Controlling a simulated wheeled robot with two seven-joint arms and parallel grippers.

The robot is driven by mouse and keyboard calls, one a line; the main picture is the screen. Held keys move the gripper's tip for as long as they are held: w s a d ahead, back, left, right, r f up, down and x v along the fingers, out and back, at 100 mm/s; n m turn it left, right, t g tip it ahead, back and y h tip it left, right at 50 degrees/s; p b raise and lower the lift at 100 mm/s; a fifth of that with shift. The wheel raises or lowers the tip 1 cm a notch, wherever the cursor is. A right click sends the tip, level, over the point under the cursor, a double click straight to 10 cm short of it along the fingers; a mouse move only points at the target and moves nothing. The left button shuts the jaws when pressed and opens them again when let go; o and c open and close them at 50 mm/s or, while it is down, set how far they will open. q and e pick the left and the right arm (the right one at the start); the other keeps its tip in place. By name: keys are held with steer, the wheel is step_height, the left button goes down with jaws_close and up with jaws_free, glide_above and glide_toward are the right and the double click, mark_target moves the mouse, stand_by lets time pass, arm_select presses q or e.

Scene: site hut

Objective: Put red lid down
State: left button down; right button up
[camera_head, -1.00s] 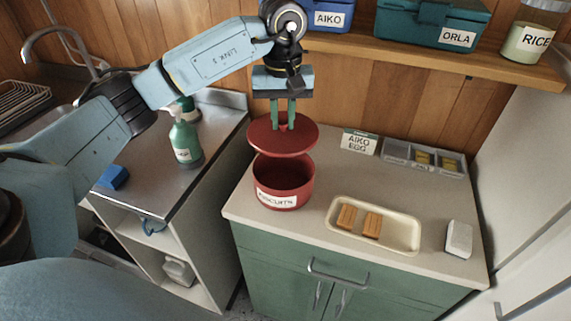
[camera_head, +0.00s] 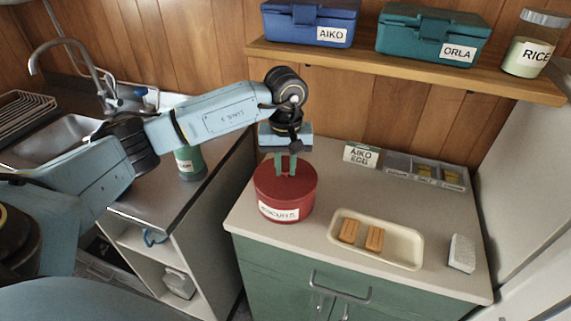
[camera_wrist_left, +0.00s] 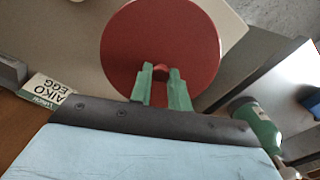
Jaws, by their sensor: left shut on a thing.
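The red lid (camera_head: 301,180) lies level on top of the red tin labelled BISCUITS (camera_head: 284,208), at the left of the counter. It seems to cover the tin's mouth; whether it is fully seated I cannot tell. My left gripper (camera_head: 285,172) points down over the lid, its green fingers shut on the knob in the lid's middle. In the left wrist view the fingers hold the small red knob (camera_wrist_left: 161,70), and the round lid (camera_wrist_left: 150,35) hides the tin. My right gripper is not in view.
A cream tray (camera_head: 403,247) with two brown bars stands right of the tin, and a white block (camera_head: 462,252) beyond it. A card reading AIKO EGG (camera_head: 361,155) and a sectioned container (camera_head: 397,166) are at the back. A shelf (camera_head: 400,72) hangs above. A green bottle (camera_head: 188,163) is left.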

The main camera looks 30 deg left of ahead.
arm_select(q)
steer(key=shift+f, duration=0.2)
steer(key=c, duration=1.3)
jaws_free()
